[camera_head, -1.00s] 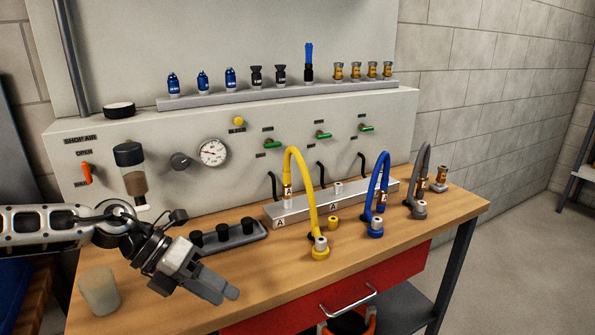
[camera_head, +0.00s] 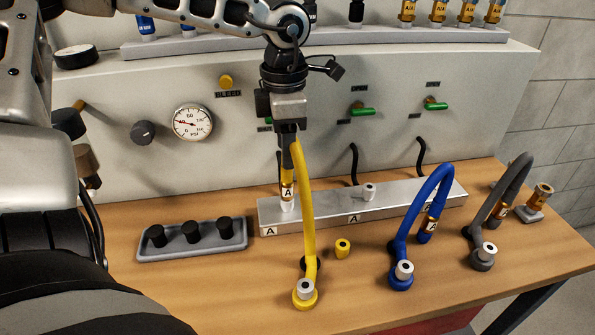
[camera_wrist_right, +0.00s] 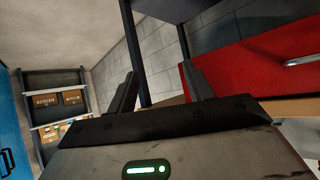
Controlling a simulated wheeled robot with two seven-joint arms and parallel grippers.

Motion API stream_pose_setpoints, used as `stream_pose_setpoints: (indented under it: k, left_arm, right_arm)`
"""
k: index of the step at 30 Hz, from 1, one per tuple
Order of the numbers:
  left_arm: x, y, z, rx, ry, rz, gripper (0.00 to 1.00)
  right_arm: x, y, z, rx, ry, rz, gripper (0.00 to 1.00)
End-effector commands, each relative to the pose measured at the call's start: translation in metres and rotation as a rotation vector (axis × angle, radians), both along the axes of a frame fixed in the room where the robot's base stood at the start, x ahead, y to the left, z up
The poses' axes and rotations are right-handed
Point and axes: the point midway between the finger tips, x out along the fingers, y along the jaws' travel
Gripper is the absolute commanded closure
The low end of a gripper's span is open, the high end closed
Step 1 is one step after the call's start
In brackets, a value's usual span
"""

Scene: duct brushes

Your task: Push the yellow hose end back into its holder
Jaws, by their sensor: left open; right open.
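The yellow hose (camera_head: 307,225) arches up from its round yellow base on the bench. Its brass end, labelled A (camera_head: 288,190), points down at a white post (camera_head: 287,205) on the left of the metal holder block (camera_head: 325,211). Whether the end is fully seated on the post I cannot tell. My left gripper (camera_head: 288,155) is open, pointing down, at the top of the hose's arch just above the brass end. Its fingers hide part of the hose there. My right gripper (camera_wrist_right: 159,75) is open and empty in the right wrist view, away from the hose.
A blue hose (camera_head: 416,215) and a grey hose (camera_head: 490,205) stand to the right. A small yellow cap (camera_head: 342,248) lies beside the yellow hose. A grey tray (camera_head: 192,252) with black plugs is at the left. A red drawer (camera_wrist_right: 265,55) shows near my right gripper.

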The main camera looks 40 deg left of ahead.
Motion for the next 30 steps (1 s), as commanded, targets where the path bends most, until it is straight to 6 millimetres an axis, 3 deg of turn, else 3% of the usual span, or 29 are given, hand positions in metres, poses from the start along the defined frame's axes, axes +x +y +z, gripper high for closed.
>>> stream_pose_setpoints:
  k: [11,24,30]
  left_arm:
    - [0.0,0.0,-0.01,-0.004,0.0,0.001,0.55]
    - [0.0,0.0,-0.076,-0.003,-0.003,0.003,0.55]
    - [0.0,0.0,-0.089,-0.003,-0.002,0.001,0.55]
  right_arm:
    - [-0.003,0.001,-0.007,0.002,0.007,0.001,0.49]
    - [0.003,0.008,-0.025,0.05,-0.025,0.001,0.49]
    - [0.005,0.012,-0.029,0.088,-0.037,-0.006,0.49]
